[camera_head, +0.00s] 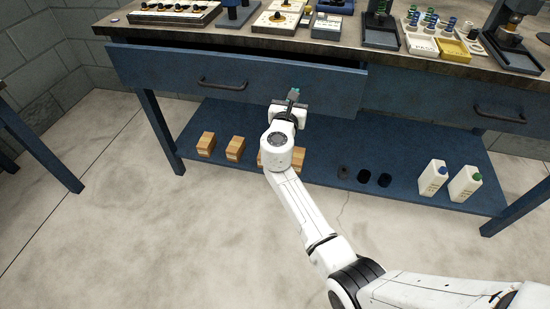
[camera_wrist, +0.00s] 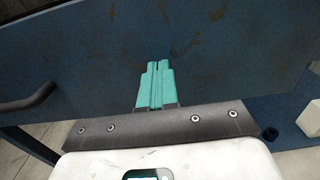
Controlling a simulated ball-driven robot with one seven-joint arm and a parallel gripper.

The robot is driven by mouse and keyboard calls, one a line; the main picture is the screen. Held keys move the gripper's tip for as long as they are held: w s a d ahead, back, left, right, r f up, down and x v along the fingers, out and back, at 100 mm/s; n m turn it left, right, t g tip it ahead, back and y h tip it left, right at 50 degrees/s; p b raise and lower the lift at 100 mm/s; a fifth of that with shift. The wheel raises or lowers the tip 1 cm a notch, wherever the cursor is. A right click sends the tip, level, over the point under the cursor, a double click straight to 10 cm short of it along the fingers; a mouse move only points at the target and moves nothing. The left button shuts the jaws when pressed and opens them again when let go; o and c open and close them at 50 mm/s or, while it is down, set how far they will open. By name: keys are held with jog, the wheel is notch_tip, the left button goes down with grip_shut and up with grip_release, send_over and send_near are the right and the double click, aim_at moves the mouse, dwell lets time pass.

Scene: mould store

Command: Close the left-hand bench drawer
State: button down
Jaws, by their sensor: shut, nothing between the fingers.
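The left-hand bench drawer (camera_head: 165,68) is blue and stands partly open, its front out from the bench and a dark gap showing above it. Its dark bar handle (camera_head: 222,85) is left of my gripper (camera_head: 293,95). In the wrist view, the blue drawer front (camera_wrist: 230,50) fills most of the picture, with the handle (camera_wrist: 28,98) at the left edge. My gripper's teal fingers (camera_wrist: 155,85) are together and empty, pointing at the drawer front. I cannot tell whether the tips touch it.
The right-hand drawer (camera_head: 440,98) looks shut. The worktop (camera_head: 130,28) carries trays and tools. The lower shelf (camera_head: 330,160) holds wooden blocks (camera_head: 235,149), dark round pieces and two white bottles (camera_head: 432,178). A bench leg (camera_head: 160,130) stands at left. The floor in front is clear.

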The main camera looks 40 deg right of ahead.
aim_at(298, 85)
jog(key=b+x, duration=0.2)
jog(key=x, duration=0.4)
jog(key=shift+w+d+f, duration=0.1)
jog(key=shift+w+d, duration=0.05)
jog(key=shift+d, duration=0.1)
jog(key=shift+w+r, duration=0.2)
jog(key=shift+r, duration=0.05)
jog(key=shift+d+r, duration=0.1)
jog(key=shift+s+a, duration=0.35)
jog(key=shift+s, duration=0.05)
jog(key=p+v, duration=0.3)
jog(key=v, duration=1)
jog(key=shift+a+f+p, duration=0.15)
jog(key=shift+f+p, duration=0.15)
jog(key=shift+s, duration=0.1)
